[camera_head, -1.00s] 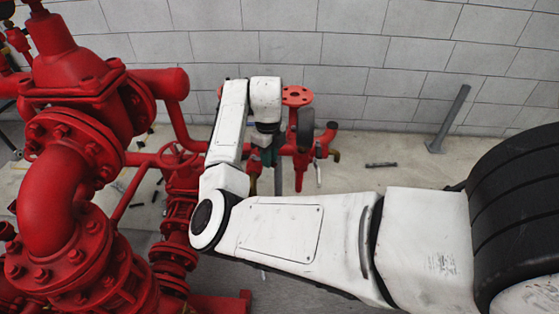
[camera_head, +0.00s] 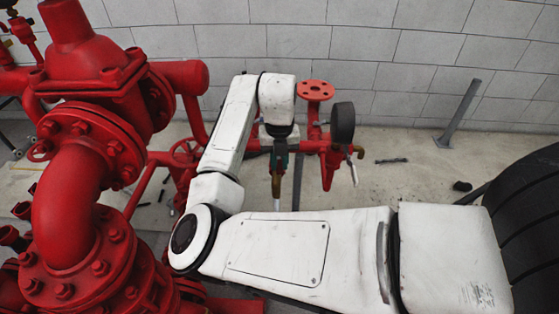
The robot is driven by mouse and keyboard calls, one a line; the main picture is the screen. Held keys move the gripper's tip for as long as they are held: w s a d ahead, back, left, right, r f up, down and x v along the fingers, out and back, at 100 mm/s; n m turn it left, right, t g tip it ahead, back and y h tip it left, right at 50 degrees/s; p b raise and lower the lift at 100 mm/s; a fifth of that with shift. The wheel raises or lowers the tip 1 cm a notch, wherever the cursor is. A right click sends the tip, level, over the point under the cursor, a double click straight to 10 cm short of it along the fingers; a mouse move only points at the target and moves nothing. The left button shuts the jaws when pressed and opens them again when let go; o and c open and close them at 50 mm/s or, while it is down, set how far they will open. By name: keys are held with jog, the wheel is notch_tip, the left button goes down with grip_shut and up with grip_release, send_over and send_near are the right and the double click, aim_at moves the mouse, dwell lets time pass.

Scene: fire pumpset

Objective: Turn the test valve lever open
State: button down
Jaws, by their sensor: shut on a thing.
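My gripper (camera_head: 278,170) hangs from the white arm's wrist, left of the red flanged test pipe (camera_head: 315,120). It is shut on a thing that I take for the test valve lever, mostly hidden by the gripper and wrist. A brownish part with a pale tip shows just below the gripper; I cannot tell whether it belongs to the gripper or the valve. How far the lever is turned cannot be seen. Another pale lever (camera_head: 352,170) hangs on the right side of the red test piping, apart from my gripper.
Large red pump piping (camera_head: 75,200) with bolted flanges fills the left. A grey slanted post (camera_head: 458,113) stands near the block wall (camera_head: 400,40). Floor between them is mostly clear.

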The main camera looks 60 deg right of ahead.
jog(key=shift+w+a+m+b, duration=0.3)
jog(key=shift+w+m, duration=0.1)
jog(key=shift+m, duration=0.4)
jog(key=c, duration=1)
grip_release()
jog(key=shift+d+r, duration=0.1)
notch_tip(320, 180, up, 11)
jog(key=shift+f, duration=0.2)
